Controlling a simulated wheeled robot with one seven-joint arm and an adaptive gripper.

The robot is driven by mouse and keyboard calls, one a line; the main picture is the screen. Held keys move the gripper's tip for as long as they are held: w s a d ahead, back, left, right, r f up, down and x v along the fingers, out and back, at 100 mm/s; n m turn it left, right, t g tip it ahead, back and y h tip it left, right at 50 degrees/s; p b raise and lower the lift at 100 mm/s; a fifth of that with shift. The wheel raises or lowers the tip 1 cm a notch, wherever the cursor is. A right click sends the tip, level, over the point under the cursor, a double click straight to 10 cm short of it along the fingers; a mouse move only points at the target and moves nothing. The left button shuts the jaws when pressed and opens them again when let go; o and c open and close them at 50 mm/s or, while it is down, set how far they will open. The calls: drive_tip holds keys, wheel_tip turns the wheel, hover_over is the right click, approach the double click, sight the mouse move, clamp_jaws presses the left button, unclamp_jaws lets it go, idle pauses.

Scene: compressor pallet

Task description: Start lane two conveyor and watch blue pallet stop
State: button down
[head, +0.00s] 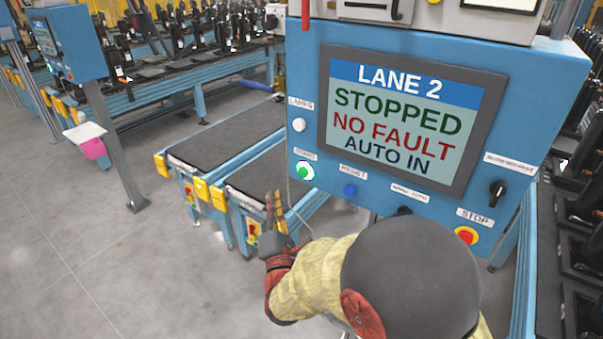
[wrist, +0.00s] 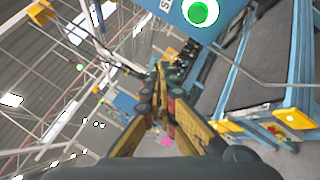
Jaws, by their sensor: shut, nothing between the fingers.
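The lane two control box (head: 400,110) is blue, at the upper right in the head view. Its screen (head: 405,118) reads LANE 2, STOPPED, NO FAULT, AUTO IN. A green button (head: 305,171) sits at its lower left; it also shows at the top of the wrist view (wrist: 200,12). A blue button (head: 350,190), a black selector knob (head: 497,190) and a red stop button (head: 466,236) are on the same face. My gripper (head: 274,197) is shut and empty, below and left of the green button, apart from it. Its fingers (wrist: 158,72) meet in the wrist view. I cannot make out a blue pallet.
Dark-topped conveyors (head: 225,135) with blue frames and yellow end brackets lie behind my gripper. Grey floor (head: 80,240) is clear at the lower left.

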sight(303, 173)
drive_tip(key=shift+s+r, duration=0.1)
drive_tip(key=w+d, duration=0.5)
drive_tip(key=w, duration=0.2)
drive_tip(key=shift+d, duration=0.25)
idle(0.4)
idle(1.3)
drive_tip(key=shift+w+d+b, duration=0.25)
drive_tip(key=shift+w+b, duration=0.05)
drive_tip(key=shift+b, duration=0.25)
